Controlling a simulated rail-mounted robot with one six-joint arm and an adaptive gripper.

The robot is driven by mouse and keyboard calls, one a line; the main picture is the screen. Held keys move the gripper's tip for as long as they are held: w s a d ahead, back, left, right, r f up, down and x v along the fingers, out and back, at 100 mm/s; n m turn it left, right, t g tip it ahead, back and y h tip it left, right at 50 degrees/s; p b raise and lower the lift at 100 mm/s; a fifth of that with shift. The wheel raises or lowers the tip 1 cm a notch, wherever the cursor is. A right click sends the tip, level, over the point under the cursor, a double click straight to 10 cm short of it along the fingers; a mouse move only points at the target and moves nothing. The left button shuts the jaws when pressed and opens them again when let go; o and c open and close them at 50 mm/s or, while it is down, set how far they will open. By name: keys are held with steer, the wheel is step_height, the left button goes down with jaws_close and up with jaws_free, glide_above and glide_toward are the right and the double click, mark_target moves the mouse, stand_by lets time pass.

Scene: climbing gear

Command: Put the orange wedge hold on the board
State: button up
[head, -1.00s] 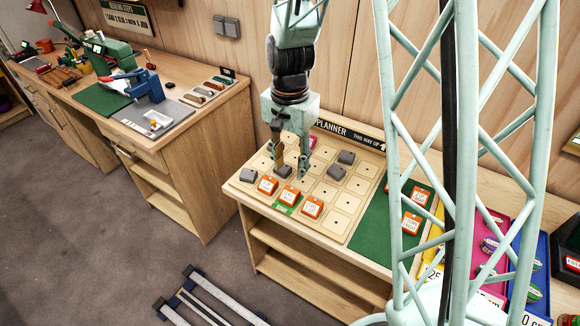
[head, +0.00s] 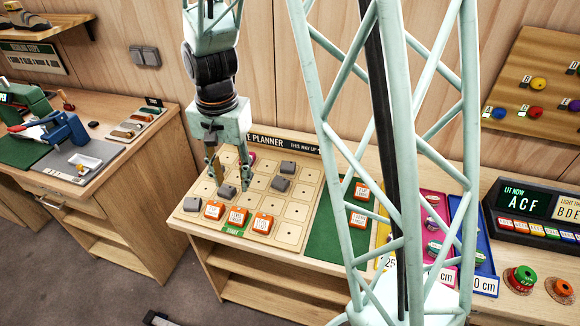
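The board is a pale wooden planner panel (head: 290,235) with a grid of squares, lying on the bench. Three orange holds with white labels sit along its front row: a left one (head: 214,210), a middle one (head: 237,216) and a right one (head: 262,223). Two more orange holds lie on the green mat right of the board, a back one (head: 361,190) and a front one (head: 357,216). The labels are too small to read, so I cannot tell which is the wedge. My gripper (head: 229,178) points down over the board's left part, fingers apart, seemingly empty.
Several grey blocks sit on the board, one (head: 227,191) just below my gripper. A pink piece (head: 251,155) is partly hidden behind it. My lattice column hides part of the green mat (head: 322,225). Coloured trays (head: 466,215) and a display (head: 523,203) stand to the right.

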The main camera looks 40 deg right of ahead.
steer(key=s+r+n+t, duration=0.1)
steer(key=s+r+n, duration=0.1)
steer(key=s+r, duration=0.55)
steer(key=s+r+n+t, duration=0.1)
steer(key=s+r+n, duration=0.3)
steer(key=r, duration=0.7)
steer(key=s+r+n, duration=0.1)
steer(key=s+r, duration=0.3)
steer(key=s, duration=0.5)
steer(key=s+r+n+t, duration=0.1)
steer(key=s+r, duration=0.3)
steer(key=s, duration=0.4)
steer(key=shift+s+n+t, duration=0.3)
steer(key=shift+s+n, duration=0.05)
steer(key=shift+n, duration=0.35)
